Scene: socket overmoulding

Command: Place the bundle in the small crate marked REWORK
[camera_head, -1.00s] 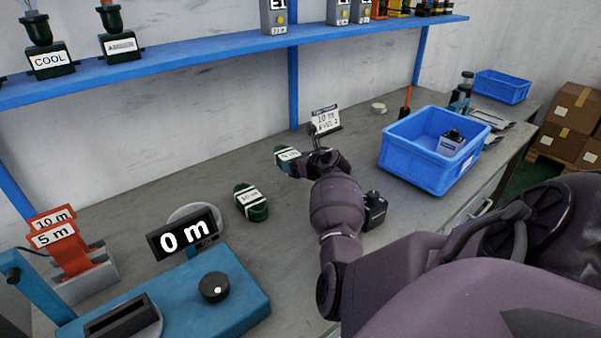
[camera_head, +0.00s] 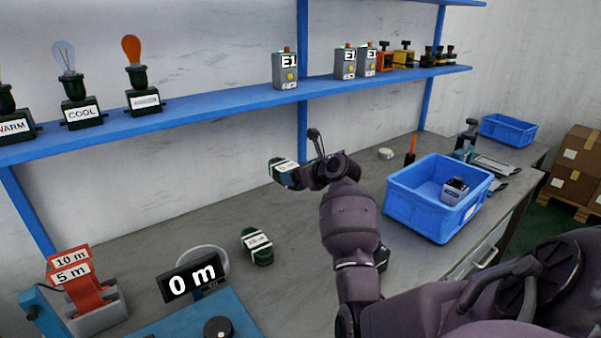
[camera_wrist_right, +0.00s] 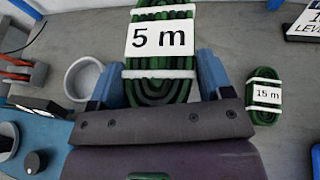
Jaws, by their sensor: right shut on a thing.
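My right gripper (camera_wrist_right: 157,88) is shut on a green coiled bundle (camera_wrist_right: 160,60) with white ties and a "5 m" label. The head view shows that bundle (camera_head: 284,172) held above the bench, left of my right wrist. A blue crate (camera_head: 414,212) stands on the bench to the right of my right arm, with a grey item inside. A smaller-looking blue crate (camera_head: 508,131) stands farther back at the right. I cannot read a REWORK mark on either. My left gripper is not in view.
A second green bundle (camera_head: 257,246), labelled 15 m in the wrist view (camera_wrist_right: 265,96), lies on the bench. A blue machine with a "0 m" display (camera_head: 192,281) and a red label holder (camera_head: 78,282) are at front left. A blue shelf (camera_head: 210,107) runs above.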

